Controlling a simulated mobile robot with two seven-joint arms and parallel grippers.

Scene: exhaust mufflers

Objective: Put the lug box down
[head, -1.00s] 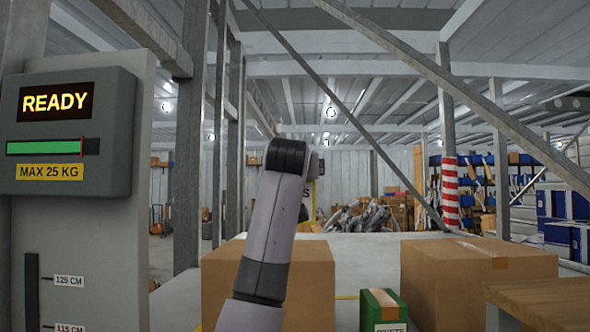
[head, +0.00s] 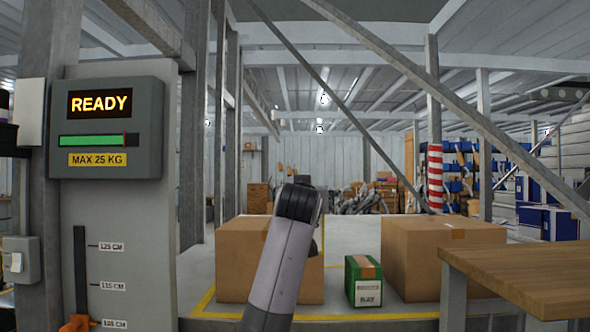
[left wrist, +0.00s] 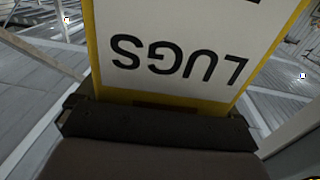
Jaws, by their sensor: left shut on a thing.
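The lug box (left wrist: 180,58) fills the upper part of the left wrist view. It is white with yellow edges, and its "LUGS" label reads upside down in that view. My left gripper (left wrist: 155,118) is shut on it, with dark jaw parts across the near end of the box. The far end of the box runs out of that picture. Neither the lug box nor a gripper shows in the head view; only one grey arm link with a black joint does. My right gripper is out of view.
Two brown cartons (head: 240,265) (head: 443,262) stand on a yellow-edged platform (head: 400,312), with a green box (head: 363,288) between them. A wooden tabletop (head: 530,280) is at the right. A panel (head: 107,125) reading "READY" and "MAX 25 KG" stands at left above a height scale.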

